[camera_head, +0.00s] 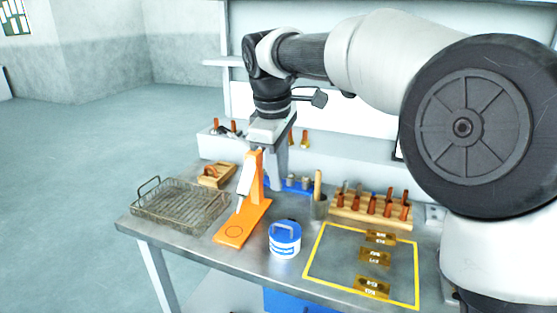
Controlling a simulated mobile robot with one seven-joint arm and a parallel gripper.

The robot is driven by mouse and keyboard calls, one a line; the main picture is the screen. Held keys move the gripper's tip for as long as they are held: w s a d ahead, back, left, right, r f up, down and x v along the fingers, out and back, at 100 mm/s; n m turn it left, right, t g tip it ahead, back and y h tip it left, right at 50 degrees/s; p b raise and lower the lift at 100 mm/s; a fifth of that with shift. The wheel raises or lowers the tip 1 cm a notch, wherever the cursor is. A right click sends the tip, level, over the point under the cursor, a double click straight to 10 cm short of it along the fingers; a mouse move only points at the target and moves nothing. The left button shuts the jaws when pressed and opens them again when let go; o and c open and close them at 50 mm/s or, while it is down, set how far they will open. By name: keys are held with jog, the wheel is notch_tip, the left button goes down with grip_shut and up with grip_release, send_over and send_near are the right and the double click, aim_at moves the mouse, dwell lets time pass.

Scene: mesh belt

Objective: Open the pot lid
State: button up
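The pot (285,247) is a small white container with a blue band, standing upright on the bench. Its blue lid (285,228) with a raised handle is on top. My gripper (268,168) points down above the back of the bench, behind and to the left of the pot and well apart from it. One grey finger shows at its right; an orange stand (257,190) overlaps the other side, so the finger gap is not clear. Nothing is clearly seen held.
A wire mesh basket (180,225) stands at the bench's left. A yellow-outlined area (335,268) with brass plates lies right of the pot. The bench (215,257) is clear in front.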

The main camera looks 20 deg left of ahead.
jog(key=shift+s+r, duration=0.25)
jog(key=shift+r, duration=0.75)
